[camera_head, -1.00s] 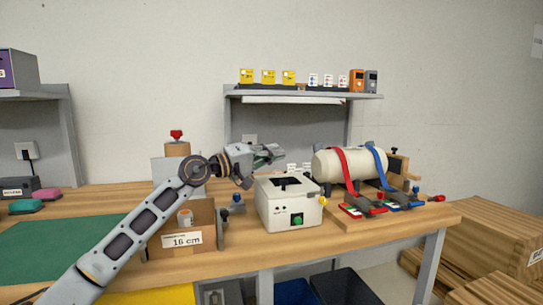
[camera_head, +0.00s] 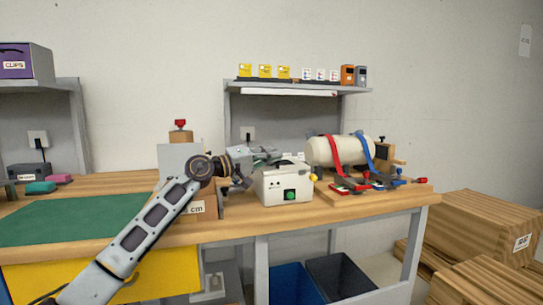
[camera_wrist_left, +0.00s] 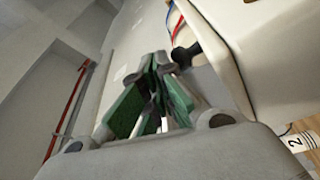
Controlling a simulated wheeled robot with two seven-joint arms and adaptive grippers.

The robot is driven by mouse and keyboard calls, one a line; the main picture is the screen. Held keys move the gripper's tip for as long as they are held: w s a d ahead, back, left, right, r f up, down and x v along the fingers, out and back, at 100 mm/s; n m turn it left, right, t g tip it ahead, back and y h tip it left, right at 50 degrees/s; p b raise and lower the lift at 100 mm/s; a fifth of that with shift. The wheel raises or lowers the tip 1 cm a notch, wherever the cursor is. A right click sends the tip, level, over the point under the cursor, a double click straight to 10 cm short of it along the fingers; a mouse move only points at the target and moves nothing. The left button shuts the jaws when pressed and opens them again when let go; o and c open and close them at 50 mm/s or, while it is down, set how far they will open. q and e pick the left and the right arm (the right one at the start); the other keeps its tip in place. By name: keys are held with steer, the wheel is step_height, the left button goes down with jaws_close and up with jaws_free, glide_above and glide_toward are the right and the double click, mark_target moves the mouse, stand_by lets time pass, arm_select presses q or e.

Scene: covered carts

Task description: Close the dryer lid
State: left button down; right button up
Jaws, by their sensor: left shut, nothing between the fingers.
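The dryer looks to be the white box (camera_head: 288,187) with a green button, on the wooden workbench; its pale side fills the upper right of the left wrist view (camera_wrist_left: 285,55). A dark patch shows on its top. Its lid cannot be made out clearly beside my gripper. My left gripper (camera_head: 268,155) is at the dryer's upper left back edge, shut and empty. In the left wrist view its green-padded fingers (camera_wrist_left: 160,80) are together close beside the pale casing; I cannot tell whether they touch it. My right gripper is not in view.
A shelf (camera_head: 300,89) holds small boxes above. A green mat (camera_head: 75,220) lies clear at left.

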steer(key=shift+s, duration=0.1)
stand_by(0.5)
arm_select(q)
steer(key=shift+r, duration=0.6)
step_height(320, 180, up, 3)
steer(key=shift+s+f+p, duration=0.1)
steer(key=shift+f+p, duration=0.1)
steer(key=shift+p, duration=0.45)
steer(key=shift+a+f, duration=0.25)
steer(key=shift+a, duration=0.2)
steer(key=s+a+f+p, duration=0.1)
steer(key=a+f, duration=0.1)
steer(key=a, duration=0.6)
steer(key=shift+s+a+f+p, duration=0.15)
steer(key=shift+s+f+p, duration=0.1)
steer(key=shift+s+p, duration=0.1)
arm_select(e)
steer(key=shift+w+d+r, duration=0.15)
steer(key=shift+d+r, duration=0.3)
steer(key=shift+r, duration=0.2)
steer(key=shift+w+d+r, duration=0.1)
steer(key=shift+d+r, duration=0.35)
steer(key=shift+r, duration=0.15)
arm_select(q)
steer(key=shift+s, duration=0.1)
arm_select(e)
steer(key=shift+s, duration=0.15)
